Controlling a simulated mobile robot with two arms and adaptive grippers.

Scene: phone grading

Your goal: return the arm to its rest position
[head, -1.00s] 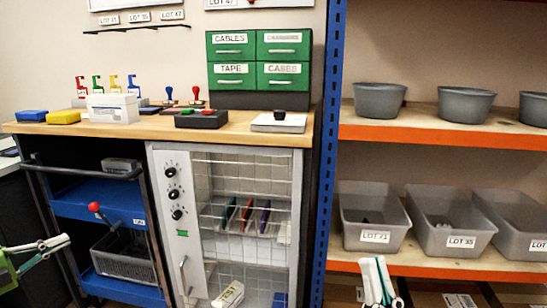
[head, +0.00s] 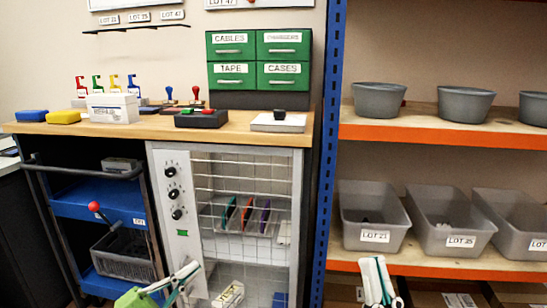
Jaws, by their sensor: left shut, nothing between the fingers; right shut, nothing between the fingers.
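My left gripper (head: 188,271) is low in the head view, in front of the lower left part of the wire-fronted cabinet (head: 171,250). Its green body is at the bottom edge and its pale fingers point up to the right, shut and empty. My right gripper (head: 372,264) is at the bottom, in front of the shelving's lower orange-edged shelf. Its white fingers point up, shut with nothing between them. Most of both arms is out of view.
A wooden worktop (head: 240,131) carries a green drawer unit (head: 258,60), pads and small blocks. Grey bins (head: 372,215) sit on the right shelving, beside a blue upright (head: 331,150).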

